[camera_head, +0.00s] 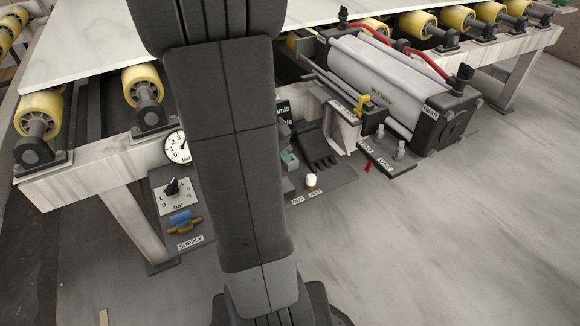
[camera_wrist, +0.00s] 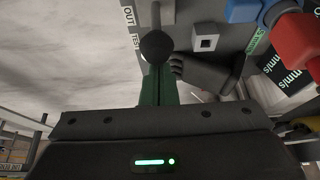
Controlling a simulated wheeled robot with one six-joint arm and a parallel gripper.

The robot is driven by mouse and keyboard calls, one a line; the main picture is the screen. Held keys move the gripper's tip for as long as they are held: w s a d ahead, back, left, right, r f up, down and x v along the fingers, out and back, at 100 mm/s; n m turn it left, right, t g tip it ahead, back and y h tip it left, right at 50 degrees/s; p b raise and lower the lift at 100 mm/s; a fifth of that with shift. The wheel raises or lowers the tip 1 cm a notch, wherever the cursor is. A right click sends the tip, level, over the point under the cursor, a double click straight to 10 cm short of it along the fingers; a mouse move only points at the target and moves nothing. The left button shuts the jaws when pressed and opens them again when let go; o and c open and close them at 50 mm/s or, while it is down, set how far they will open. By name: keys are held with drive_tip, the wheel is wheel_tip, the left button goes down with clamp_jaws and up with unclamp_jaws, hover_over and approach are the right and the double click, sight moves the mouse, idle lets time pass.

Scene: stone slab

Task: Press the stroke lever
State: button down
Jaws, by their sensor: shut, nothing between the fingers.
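The lever by the OUT and TEST labels shows in the wrist view as a round dark knob (camera_wrist: 157,47) with a grey block behind it. In the head view a pale knob (camera_head: 311,182) stands by the same labels; I cannot tell if it is the same part. My gripper (camera_wrist: 158,72) shows in the wrist view with its fingers together, greenish and empty. Its tips are right below the knob in that picture. I cannot tell whether they touch it. In the head view my own arm hides the gripper and part of the panel.
A grey cylinder (camera_head: 370,80) with red hoses lies on the frame at right. A gauge (camera_head: 179,147), a dial (camera_head: 173,187) and a blue valve (camera_head: 181,219) are at left. A dark glove-like thing (camera_head: 318,150) lies near the knob. It also shows in the wrist view (camera_wrist: 205,75). Open floor is at lower right.

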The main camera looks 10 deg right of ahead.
drive_tip(key=shift+s+a+f+t+h+b, duration=0.1)
drive_tip(key=shift+s+a+t+h+b, duration=0.1)
drive_tip(key=shift+a+h+b, duration=0.7)
drive_tip(key=shift+s+a+f+t+h+b, duration=0.1)
drive_tip(key=shift+s+a+t+b, duration=0.2)
drive_tip(key=shift+b, duration=1.1)
drive_tip(key=shift+s+a+b, duration=0.1)
drive_tip(key=shift+a+b, duration=0.35)
drive_tip(key=shift+b, duration=0.15)
wheel_tip(320, 180, up, 9)
drive_tip(key=a+p, duration=0.2)
drive_tip(key=p, duration=0.1)
drive_tip(key=shift+s+a+r, duration=0.15)
drive_tip(key=shift+s+a, duration=0.1)
drive_tip(key=shift+s, duration=0.2)
drive_tip(key=shift+d, duration=0.1)
